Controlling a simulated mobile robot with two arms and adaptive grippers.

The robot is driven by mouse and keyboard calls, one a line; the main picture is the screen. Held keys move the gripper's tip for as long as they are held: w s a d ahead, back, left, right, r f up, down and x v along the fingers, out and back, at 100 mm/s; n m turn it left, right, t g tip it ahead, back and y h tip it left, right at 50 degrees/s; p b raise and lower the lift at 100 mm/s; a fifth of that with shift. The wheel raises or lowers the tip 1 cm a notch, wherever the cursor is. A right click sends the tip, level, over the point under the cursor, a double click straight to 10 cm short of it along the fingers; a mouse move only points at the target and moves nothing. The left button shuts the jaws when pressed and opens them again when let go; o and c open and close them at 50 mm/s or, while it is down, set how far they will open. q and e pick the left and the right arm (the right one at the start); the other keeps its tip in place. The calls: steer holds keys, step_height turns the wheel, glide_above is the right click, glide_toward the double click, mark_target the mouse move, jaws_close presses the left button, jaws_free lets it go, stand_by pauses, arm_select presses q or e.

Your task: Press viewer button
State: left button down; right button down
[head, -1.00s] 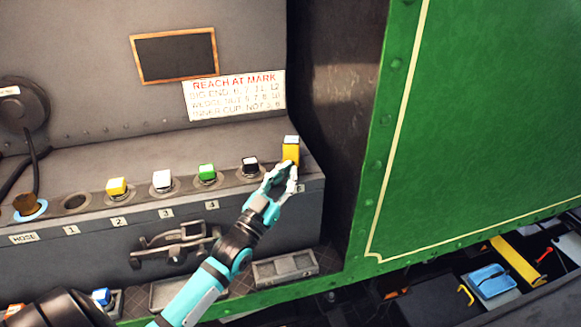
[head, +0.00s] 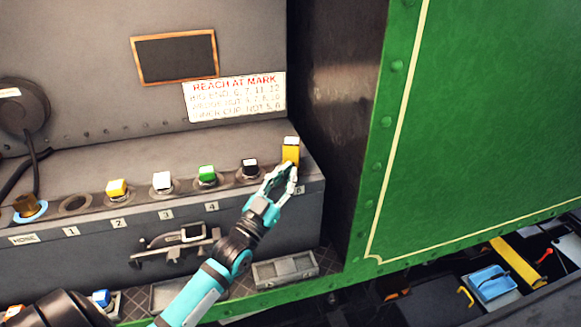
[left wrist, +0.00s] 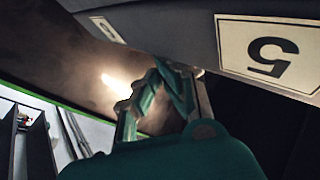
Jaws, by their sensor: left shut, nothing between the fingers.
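My left gripper (head: 284,174) is shut and empty. In the head view it is at the front edge of the grey box (head: 110,258), overlapping the foot of a yellow block with a white top (head: 291,153). I cannot tell whether it touches the block. In the left wrist view the teal fingers (left wrist: 158,85) point away beside an upside-down label "5" (left wrist: 268,53). A small framed piece (head: 193,232) stands on the metal bracket on the box front. No button is marked as the viewer's. My right gripper is out of view.
A green panel (head: 480,110) stands to the right. A blue tray (head: 492,284) lies lower right.

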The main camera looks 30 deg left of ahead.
arm_select(q)
steer(key=shift+w, duration=0.1)
stand_by(0.3)
steer(key=shift+w+a, duration=0.2)
steer(key=shift+w, duration=0.1)
steer(key=shift+w+a, duration=0.1)
steer(key=shift+w, duration=0.05)
stand_by(0.4)
steer(key=shift+w+a, duration=0.15)
steer(key=shift+w, duration=0.1)
stand_by(0.8)
steer(key=shift+s, duration=0.1)
steer(key=shift+s+d+f, duration=0.2)
steer(key=shift+s+d, duration=0.05)
steer(key=shift+s+d+r, duration=0.1)
steer(key=shift+s, duration=0.25)
